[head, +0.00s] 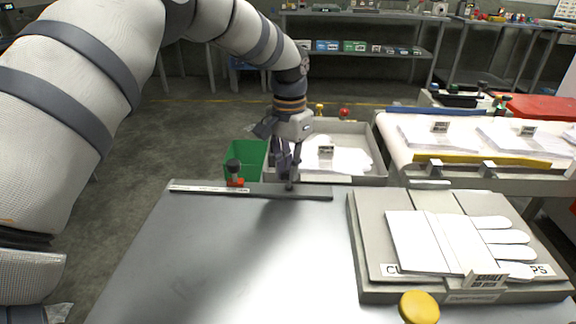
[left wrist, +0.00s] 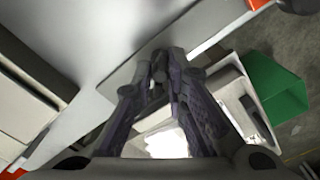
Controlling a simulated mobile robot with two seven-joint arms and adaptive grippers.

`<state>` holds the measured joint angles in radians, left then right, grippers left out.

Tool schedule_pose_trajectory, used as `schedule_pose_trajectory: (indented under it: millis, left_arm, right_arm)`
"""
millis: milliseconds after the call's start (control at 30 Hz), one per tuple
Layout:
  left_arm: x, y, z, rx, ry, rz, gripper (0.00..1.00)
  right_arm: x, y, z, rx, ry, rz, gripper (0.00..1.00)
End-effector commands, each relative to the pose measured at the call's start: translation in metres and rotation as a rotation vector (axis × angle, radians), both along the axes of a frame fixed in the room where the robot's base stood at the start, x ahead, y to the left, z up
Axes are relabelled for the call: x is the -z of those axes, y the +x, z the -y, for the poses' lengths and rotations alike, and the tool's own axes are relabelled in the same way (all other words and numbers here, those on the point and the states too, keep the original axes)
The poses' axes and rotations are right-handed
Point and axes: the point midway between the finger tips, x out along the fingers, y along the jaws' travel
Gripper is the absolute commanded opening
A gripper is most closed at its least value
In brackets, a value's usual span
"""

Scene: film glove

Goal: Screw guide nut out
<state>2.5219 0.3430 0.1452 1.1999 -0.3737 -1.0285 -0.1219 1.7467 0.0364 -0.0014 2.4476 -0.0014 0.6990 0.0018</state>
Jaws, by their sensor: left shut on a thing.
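A long grey guide bar (head: 215,189) with a pale label strip lies along the far edge of the metal table (head: 240,255). My left gripper (head: 290,176) points down over the right part of this bar. Its fingers are shut on a small dark piece at the bar, which I take to be the guide nut (head: 290,187); the fingers mostly hide it. In the left wrist view the fingertips (left wrist: 159,66) come close together around it. I cannot tell how far the nut is turned. My right gripper is not in view.
A black knob on an orange-red base (head: 235,170) stands near the bar's left part. A green bin (head: 245,152) and a grey tray with white film (head: 345,152) stand beyond. A fixture (head: 365,275) with a white glove shape (head: 430,240) and yellow knob (head: 419,307) are right.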

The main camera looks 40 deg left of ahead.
Motion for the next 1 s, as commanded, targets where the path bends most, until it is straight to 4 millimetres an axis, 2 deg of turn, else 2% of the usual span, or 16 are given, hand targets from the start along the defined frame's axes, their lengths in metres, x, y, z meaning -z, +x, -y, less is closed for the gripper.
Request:
schedule_pose_trajectory:
  millis: [33, 400, 1000]
  left_arm:
    - [-0.005, 0.002, 0.000, -0.031, 0.002, 0.011, 0.00]
    - [-0.005, 0.002, 0.000, -0.369, 0.001, 0.013, 0.00]
    - [-0.003, 0.003, -0.001, -0.940, 0.001, 0.011, 0.00]
  right_arm:
    - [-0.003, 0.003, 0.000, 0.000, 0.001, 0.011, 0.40]
    - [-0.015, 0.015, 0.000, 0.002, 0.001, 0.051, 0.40]
    - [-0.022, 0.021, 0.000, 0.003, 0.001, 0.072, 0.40]
